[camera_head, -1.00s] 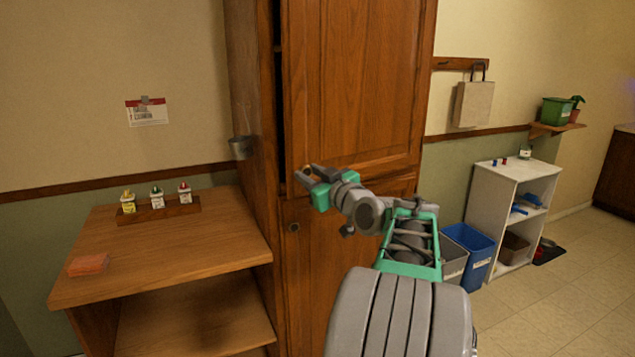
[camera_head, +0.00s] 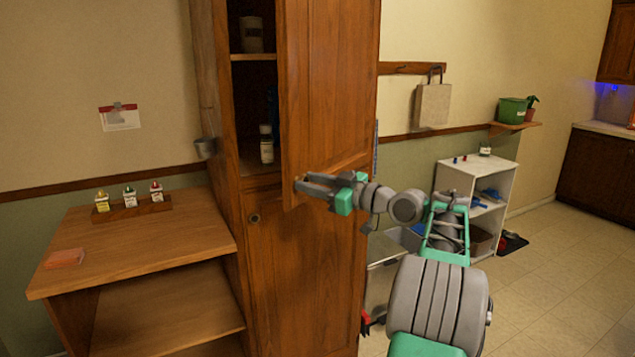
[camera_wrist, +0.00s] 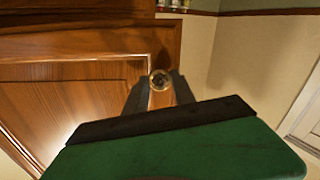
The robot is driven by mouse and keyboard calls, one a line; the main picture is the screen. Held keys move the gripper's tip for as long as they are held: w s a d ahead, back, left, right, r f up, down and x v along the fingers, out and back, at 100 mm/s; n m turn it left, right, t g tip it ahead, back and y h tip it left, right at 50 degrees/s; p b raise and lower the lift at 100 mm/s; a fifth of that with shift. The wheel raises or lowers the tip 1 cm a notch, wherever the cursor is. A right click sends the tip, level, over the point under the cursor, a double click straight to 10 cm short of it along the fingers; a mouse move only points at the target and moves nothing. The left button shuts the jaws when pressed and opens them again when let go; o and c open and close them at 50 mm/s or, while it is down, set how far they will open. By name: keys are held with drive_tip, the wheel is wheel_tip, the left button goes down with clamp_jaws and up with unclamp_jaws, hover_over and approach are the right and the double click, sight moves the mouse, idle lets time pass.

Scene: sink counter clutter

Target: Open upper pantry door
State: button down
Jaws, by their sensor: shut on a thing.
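The upper pantry door (camera_head: 334,85) is a brown wooden panel, swung partly open, with a gap on its left showing the shelves inside. My gripper (camera_head: 302,184) is at the door's lower left corner, shut on its knob. In the wrist view the round metal knob (camera_wrist: 160,79) sits between the two fingers of my gripper (camera_wrist: 158,92), and the door (camera_wrist: 70,100) fills the left side. The lower pantry door (camera_head: 300,270) is closed, with its own round knob (camera_head: 254,218).
Inside the cabinet are a white bottle (camera_head: 266,143) and a jar (camera_head: 251,34). A wooden side table (camera_head: 150,240) with several small bottles stands left. A white shelf unit (camera_head: 480,180) stands right. Open floor (camera_head: 560,270) lies at the right.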

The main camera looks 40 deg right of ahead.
drive_tip(key=shift+a, duration=0.1)
drive_tip(key=c, duration=1)
unclamp_jaws()
drive_tip(key=shift+c, duration=0.2)
